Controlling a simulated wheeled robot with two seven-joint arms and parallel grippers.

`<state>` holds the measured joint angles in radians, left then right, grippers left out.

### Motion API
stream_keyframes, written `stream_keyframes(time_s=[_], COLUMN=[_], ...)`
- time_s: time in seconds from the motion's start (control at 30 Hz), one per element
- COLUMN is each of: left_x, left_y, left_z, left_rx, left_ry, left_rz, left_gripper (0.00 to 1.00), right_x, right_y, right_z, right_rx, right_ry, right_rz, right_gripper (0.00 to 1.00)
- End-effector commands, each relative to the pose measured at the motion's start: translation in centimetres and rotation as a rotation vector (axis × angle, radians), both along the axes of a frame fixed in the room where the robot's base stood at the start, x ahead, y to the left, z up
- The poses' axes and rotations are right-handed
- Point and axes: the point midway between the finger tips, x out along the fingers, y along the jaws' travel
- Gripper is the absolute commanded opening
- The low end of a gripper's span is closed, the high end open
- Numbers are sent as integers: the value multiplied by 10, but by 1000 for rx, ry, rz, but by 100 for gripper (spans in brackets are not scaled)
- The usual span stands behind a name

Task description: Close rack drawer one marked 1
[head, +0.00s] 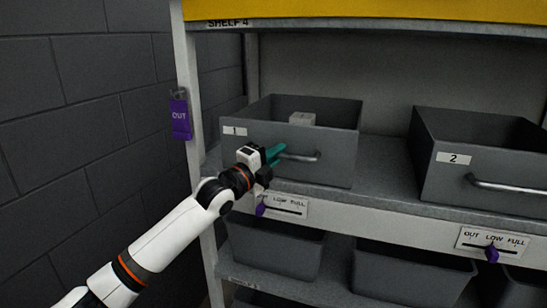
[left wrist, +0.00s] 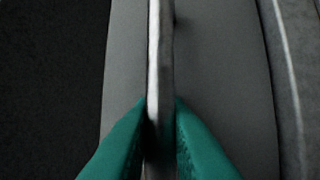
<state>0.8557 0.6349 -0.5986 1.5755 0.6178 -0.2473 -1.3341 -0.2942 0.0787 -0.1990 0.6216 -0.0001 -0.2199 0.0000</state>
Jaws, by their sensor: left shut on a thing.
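The grey rack drawer marked 1 (head: 338,155) sits on the upper shelf and appears partly pulled out toward me. A small light box (head: 302,118) lies inside it. Its metal bar handle (head: 312,156) is on the front face. My left gripper (head: 277,154) is at the left part of that handle. In the left wrist view, its green fingers (left wrist: 160,130) are shut on either side of the handle bar (left wrist: 160,65), with the drawer's grey front (left wrist: 225,90) behind. My right gripper is in neither view.
The drawer marked 2 (head: 480,172) stands to the right on the same shelf (head: 385,160). Grey bins (head: 275,250) sit below. A slider label (head: 285,205) is under drawer 1.

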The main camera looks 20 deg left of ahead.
Motion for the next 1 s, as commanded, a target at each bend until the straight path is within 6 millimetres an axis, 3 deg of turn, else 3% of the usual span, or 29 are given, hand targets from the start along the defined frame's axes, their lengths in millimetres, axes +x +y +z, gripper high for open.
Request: stream_keyframes(time_s=[0.17,0.2,0.23,0.57,1.0], left_x=[2,2,2,-3,-79], left_y=[4,4,4,5,40], left_z=[0,0,0,-5,-20], left_rx=[-1,-1,-1,1,5], left_ry=[3,3,3,6,-1], left_rz=[9,9,9,8,8], left_gripper=[0,19,23,23,23], right_x=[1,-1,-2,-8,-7], right_y=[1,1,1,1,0], right_z=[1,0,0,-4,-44], right_rx=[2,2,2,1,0], right_ry=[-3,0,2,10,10], right_rz=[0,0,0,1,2], right_gripper=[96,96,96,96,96])
